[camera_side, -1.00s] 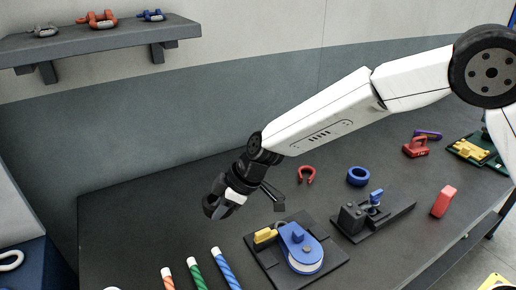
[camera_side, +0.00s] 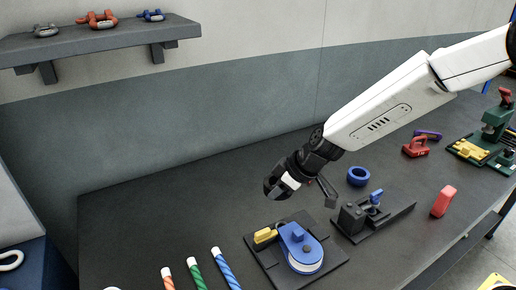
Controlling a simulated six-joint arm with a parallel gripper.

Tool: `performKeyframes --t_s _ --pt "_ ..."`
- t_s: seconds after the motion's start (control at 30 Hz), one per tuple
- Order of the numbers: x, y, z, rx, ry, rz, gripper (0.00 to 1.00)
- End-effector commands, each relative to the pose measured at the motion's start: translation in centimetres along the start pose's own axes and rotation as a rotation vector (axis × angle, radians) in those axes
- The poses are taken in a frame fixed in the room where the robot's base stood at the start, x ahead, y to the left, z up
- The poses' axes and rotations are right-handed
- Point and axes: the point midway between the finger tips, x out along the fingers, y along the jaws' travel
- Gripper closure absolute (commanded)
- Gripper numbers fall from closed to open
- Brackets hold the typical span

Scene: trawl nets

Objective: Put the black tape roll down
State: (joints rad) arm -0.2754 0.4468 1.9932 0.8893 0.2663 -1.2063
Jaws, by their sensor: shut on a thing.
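The black tape roll (camera_side: 272,189) is at the tip of my gripper (camera_side: 280,187), in the middle of the side view. My gripper is shut on it and points down and to the left. Both are dark, so the line between roll and fingers is hard to see. The roll appears to be above the dark bench top (camera_side: 180,215), apart from it.
A blue tape roll (camera_side: 358,176) lies right of my gripper. A blue-and-yellow fixture (camera_side: 300,246) stands in front, and a black fixture with a blue knob (camera_side: 362,215) to its right. Striped sticks (camera_side: 197,273) are at the front. The bench's left part is clear.

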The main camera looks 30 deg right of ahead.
Motion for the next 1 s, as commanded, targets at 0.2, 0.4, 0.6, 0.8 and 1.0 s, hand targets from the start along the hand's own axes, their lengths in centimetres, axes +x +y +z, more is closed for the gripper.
performKeyframes --t_s 0.2,0.4,0.6,0.8,1.0 --pt "1.8 0.7 -1.1 -0.001 0.0 -0.001 1.0" --pt "4.1 1.7 -2.5 -0.002 0.0 -0.001 1.0" --pt "6.4 2.6 -4.0 -0.002 0.0 -0.001 1.0" --pt "8.7 3.4 -4.8 -0.001 -0.002 -0.001 1.0" --pt "11.4 4.1 -5.0 -0.001 -0.001 -0.001 1.0"
